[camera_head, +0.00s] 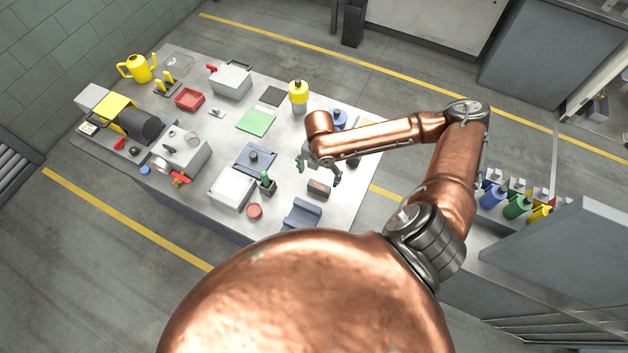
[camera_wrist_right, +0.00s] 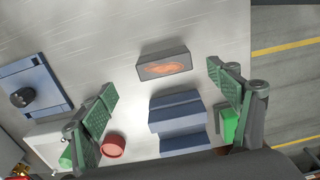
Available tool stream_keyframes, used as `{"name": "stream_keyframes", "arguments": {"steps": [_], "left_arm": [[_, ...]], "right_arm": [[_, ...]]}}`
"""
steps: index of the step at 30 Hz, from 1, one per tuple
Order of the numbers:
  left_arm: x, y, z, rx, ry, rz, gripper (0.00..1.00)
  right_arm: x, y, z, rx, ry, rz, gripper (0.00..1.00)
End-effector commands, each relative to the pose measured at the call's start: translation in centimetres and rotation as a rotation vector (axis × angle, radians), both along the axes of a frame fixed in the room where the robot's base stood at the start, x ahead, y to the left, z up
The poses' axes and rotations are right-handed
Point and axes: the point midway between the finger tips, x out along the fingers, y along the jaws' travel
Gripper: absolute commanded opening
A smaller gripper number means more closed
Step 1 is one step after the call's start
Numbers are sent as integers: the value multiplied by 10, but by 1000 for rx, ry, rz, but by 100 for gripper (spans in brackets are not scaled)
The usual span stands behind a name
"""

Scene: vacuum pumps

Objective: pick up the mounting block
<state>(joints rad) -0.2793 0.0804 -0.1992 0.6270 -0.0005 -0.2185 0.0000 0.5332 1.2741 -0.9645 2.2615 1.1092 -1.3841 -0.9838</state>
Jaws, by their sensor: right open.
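A small dark grey block (camera_head: 318,188) with an orange-brown patch lies on the workbench near its right edge; it also shows in the right wrist view (camera_wrist_right: 163,65). A blue stepped block (camera_head: 301,214) lies just nearer to me, and in the wrist view (camera_wrist_right: 180,122) it is below the grey block. No label shows which one is the mounting block. My right gripper (camera_head: 318,174) is open and empty above the grey block. In the wrist view its green-padded fingers (camera_wrist_right: 161,80) are spread on either side of the grey block, apart from it. My left gripper is not in view.
The workbench (camera_head: 285,215) also holds a blue plate with a dark knob (camera_head: 252,160), a white box (camera_head: 230,187), a red round part (camera_head: 254,211) and a yellow-topped bottle (camera_head: 298,92). Bare bench surrounds the grey block. The bench's right edge is close.

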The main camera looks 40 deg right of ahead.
Motion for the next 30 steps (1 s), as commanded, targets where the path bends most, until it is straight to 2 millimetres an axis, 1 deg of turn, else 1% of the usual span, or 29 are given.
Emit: {"name": "stream_keyframes", "arguments": {"steps": [2,6,9,12,16,18,21,24,26,30], "left_arm": [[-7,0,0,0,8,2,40],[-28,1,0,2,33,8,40],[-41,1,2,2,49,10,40],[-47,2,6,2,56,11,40],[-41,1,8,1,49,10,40],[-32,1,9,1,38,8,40],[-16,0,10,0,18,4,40],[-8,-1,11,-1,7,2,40],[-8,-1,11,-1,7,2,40],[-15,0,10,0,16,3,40]], "right_arm": [[-3,-1,-9,1,4,-5,82],[-7,-6,-23,0,4,-16,82],[-9,-5,-34,2,3,-19,82],[-11,-3,-49,2,5,-21,82],[-10,-2,-66,1,3,-21,82],[-10,-2,-72,-1,1,-19,82],[-10,-2,-74,-1,1,-18,82],[-9,-2,-74,0,0,-17,82],[-9,-2,-74,0,0,-16,82],[-9,-1,-74,0,0,-15,72]]}}
